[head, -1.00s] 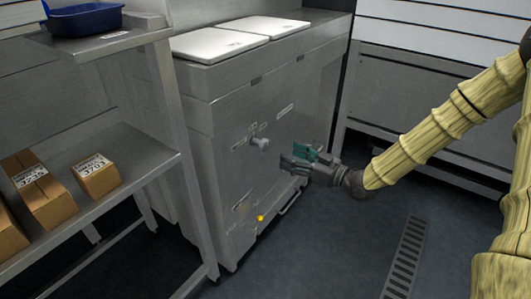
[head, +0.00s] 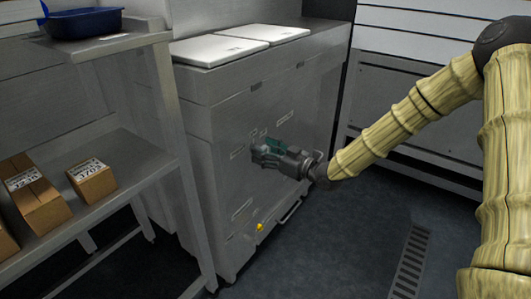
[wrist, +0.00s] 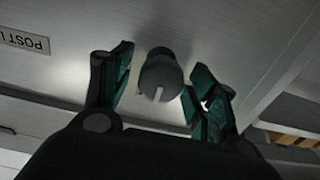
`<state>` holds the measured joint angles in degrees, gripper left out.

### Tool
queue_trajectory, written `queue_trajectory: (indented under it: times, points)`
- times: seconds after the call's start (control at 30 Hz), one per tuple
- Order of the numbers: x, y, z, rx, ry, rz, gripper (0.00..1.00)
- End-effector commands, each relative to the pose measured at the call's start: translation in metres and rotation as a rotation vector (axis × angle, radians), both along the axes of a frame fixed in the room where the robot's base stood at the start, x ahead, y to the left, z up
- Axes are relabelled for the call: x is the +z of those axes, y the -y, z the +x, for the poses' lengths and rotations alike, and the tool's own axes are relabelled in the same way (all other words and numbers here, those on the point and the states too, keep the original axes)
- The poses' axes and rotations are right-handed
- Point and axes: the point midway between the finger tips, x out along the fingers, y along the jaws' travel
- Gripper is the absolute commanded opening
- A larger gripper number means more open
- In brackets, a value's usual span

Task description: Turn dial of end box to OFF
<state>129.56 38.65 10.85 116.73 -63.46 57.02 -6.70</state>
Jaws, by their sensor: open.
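The end box is a grey metal cabinet (head: 222,165) with white lids on top. Its dial, a round grey knob with a pale pointer mark, shows in the wrist view (wrist: 160,78), between the fingers. My gripper (head: 262,152) is open at the front panel and hides the dial in the head view. In the wrist view my gripper (wrist: 160,92) has one teal-padded finger on each side of the dial. I cannot tell whether either pad touches it.
A metal shelf (head: 135,150) with cardboard boxes (head: 92,180) and a blue tray (head: 84,22) stands at the left. A small yellow part (head: 260,227) sits low on the cabinet front. The floor at the right is clear around a drain grate (head: 411,262).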

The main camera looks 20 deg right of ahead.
Motion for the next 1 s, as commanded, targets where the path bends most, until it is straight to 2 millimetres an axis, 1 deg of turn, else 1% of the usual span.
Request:
queue_trajectory:
  times: [0.23,0.27,0.3,0.47,0.5,0.77,1.0]
  points:
    - [0.0,-0.0001,0.0006,-0.001,0.0,0.0,0.59]
    - [0.0,0.0,0.0005,-0.001,0.0,0.0,0.57]
    - [0.0,0.0,0.0005,-0.001,0.0,0.0,0.5]
    - [0.0,0.0003,0.0005,-0.001,0.0,0.0,0.2]
    - [0.0,0.0003,0.0004,-0.001,0.0,0.0,0.13]
    - [0.0006,0.0008,0.0005,-0.002,-0.008,0.01,0.13]
    - [0.0025,0.0016,0.0007,-0.003,-0.067,0.084,0.13]
